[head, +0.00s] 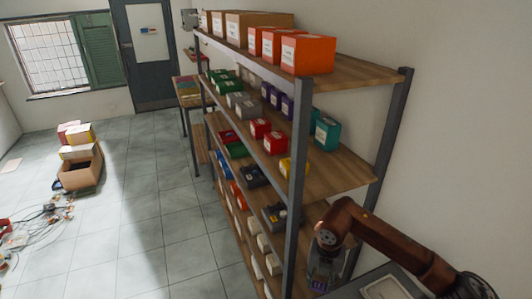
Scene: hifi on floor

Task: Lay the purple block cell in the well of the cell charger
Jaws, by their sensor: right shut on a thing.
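My right gripper (323,270) hangs fingers down at the bottom, at the end of a brown arm beside the near end of the shelf rack. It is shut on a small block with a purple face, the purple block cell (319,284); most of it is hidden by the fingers. Dark grey units stand on a lower shelf, one nearer (280,213) and one farther (256,175); either may be the cell charger, but their wells are too small to make out. My left gripper is not in view.
The shelf rack (301,150) has upright posts close to my right gripper. Its shelves carry orange (307,54), teal (327,133), purple (286,106) and red (274,142) boxes. A cardboard box (81,172) and loose cables (45,225) lie left. The middle floor is clear.

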